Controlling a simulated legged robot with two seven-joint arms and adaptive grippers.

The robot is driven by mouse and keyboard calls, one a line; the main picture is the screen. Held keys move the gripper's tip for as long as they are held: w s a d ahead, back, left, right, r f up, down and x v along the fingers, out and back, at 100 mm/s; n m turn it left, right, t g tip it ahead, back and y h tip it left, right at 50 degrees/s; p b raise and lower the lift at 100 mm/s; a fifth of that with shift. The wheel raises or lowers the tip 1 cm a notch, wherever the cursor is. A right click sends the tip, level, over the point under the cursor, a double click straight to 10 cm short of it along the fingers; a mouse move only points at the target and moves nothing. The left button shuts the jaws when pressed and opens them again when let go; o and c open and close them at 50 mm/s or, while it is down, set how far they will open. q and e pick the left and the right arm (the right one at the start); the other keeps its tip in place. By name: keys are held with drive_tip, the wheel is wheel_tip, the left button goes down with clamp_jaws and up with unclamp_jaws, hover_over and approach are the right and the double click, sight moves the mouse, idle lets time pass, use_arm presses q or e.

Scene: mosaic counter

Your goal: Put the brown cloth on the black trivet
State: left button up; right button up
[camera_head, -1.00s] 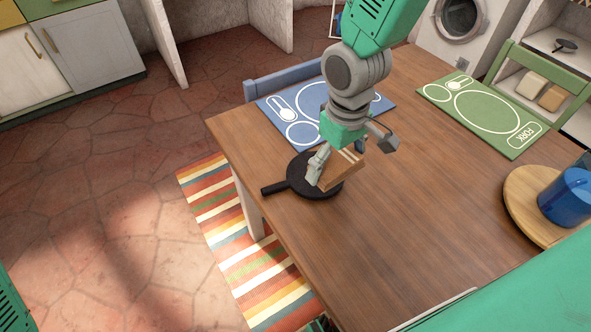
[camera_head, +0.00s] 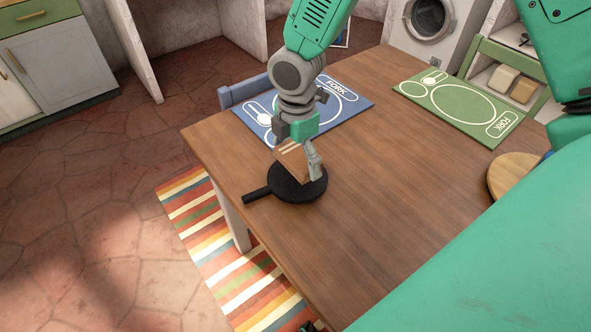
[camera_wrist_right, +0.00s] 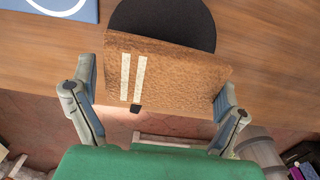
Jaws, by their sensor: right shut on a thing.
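The black trivet (camera_head: 301,189) is round and has a handle that points to the left. It lies on the wooden table near its front left edge. My right gripper (camera_head: 299,156) is shut on the brown cloth (camera_head: 290,158), directly over the trivet in the head view. In the right wrist view the cloth (camera_wrist_right: 185,80) spans between the two fingers and shows two pale stripes. The trivet (camera_wrist_right: 170,18) lies behind it, partly hidden. Whether the cloth touches the trivet I cannot tell. My left gripper is not in view.
A blue placemat (camera_head: 350,97) lies just behind the trivet and a green placemat (camera_head: 458,107) farther right. A round wooden board (camera_head: 507,176) is at the right, partly covered by my green arm. The middle of the table (camera_head: 390,180) is clear.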

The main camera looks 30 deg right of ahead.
sight(297, 154)
wheel_tip(297, 154, down, 4)
drive_tip(key=shift+d+f+b, duration=0.1)
drive_tip(key=shift+b, duration=0.3)
drive_tip(key=o, duration=1)
wheel_tip(297, 154, up, 12)
drive_tip(key=shift+r+p, duration=0.15)
drive_tip(key=shift+p, duration=1.05)
